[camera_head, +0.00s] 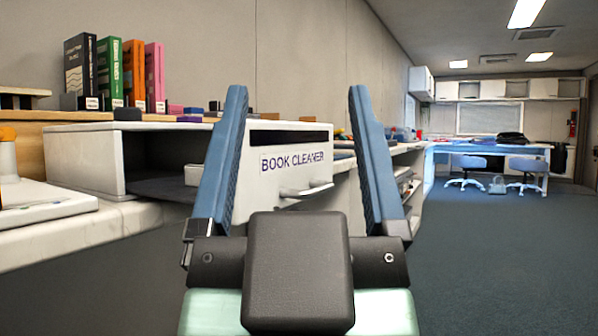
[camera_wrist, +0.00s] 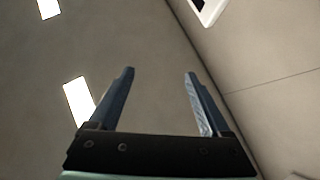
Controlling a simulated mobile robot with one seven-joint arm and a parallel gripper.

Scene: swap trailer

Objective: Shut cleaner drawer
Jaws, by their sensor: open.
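A white unit (camera_head: 84,158) stands on the counter at left in the head view. Its dark opening faces right. A white drawer front (camera_head: 285,147) lettered "BOOK CLEANER" stands out to the right, apart from that opening, so the drawer appears pulled out. A light bar handle (camera_head: 305,190) sits low on the front. My gripper (camera_head: 298,92) is open and empty, fingers pointing up, nearer the camera than the drawer. Its left finger hides part of the drawer's left side. In the wrist view my gripper (camera_wrist: 160,72) shows against ceiling and wall, with no drawer visible.
Several upright coloured books (camera_head: 113,73) stand on the wooden shelf behind the unit. A counter continues beyond the drawer. Carpet floor (camera_head: 500,260) is clear at right, with a blue table (camera_head: 490,148) and two chairs at the back.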

